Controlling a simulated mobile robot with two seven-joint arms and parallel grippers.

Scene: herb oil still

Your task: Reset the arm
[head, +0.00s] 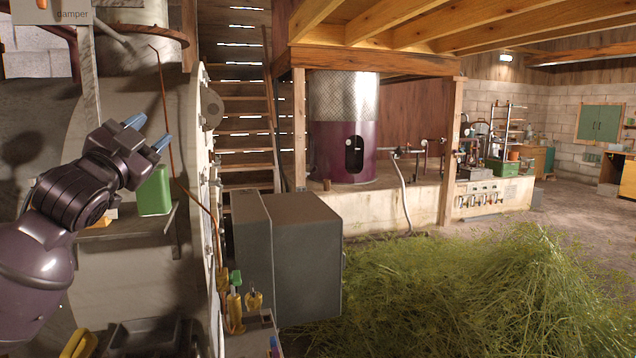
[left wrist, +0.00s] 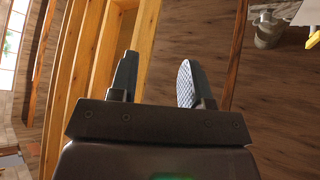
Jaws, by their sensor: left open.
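My left gripper (head: 147,134) is raised at the left of the head view, in front of a large grey rounded vessel. Its two blue-tipped fingers stand apart with nothing between them. In the left wrist view the same open fingers (left wrist: 158,80) show empty, with wooden beams and plank boards behind them. My right gripper is in neither view.
A green box (head: 155,191) stands on a small shelf just below my left gripper. A thin copper-coloured rod (head: 165,90) hangs close to its right. A grey cabinet (head: 307,255) stands at centre. Heaped cut herb (head: 480,290) covers the floor at right.

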